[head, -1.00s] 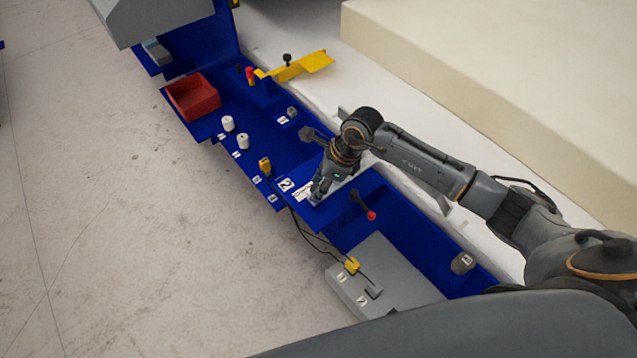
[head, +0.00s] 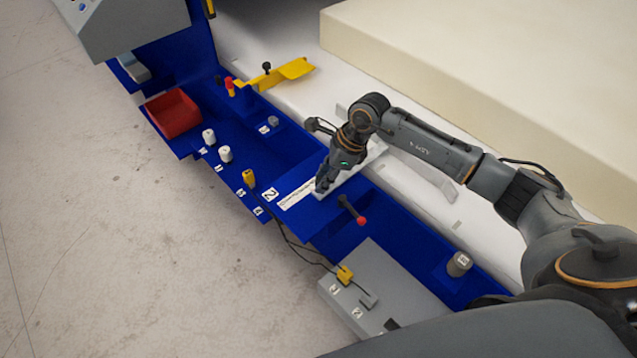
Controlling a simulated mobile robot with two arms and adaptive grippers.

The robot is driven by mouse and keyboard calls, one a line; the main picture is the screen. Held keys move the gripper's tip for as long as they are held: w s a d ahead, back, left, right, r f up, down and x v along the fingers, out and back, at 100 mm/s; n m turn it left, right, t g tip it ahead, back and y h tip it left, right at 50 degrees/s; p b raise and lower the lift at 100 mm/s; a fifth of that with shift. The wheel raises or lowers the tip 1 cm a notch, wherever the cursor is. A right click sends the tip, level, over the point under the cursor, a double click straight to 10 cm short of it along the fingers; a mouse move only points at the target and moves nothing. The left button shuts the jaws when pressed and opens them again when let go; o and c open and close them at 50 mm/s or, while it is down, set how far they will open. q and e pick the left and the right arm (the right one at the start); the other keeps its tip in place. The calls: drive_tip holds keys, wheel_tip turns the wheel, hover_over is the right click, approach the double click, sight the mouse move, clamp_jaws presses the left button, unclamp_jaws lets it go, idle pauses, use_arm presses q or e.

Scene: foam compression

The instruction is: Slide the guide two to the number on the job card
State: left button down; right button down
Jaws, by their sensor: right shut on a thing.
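Guide two (head: 352,170) is a pale grey bar lying across the blue bench, beside a white number scale (head: 297,192) and a plate marked 2 (head: 269,194). My right gripper (head: 322,184) is shut on the near end of the guide, at the right end of the visible scale; the fingers hide the exact grip. The scale's numbers are too small to read. I cannot make out a job card. My left gripper is not in view.
A red-knobbed lever (head: 354,212) stands just right of the guide. A yellow arm (head: 280,75) is behind. A grey box (head: 375,295) is at the front.

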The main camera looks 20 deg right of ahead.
drive_tip(key=c, duration=1)
unclamp_jaws()
drive_tip(key=shift+c, duration=0.2)
drive_tip(key=shift+r, duration=0.15)
drive_tip(key=v, duration=1.1)
drive_tip(key=shift+r, duration=0.35)
drive_tip(key=shift+d, duration=0.1)
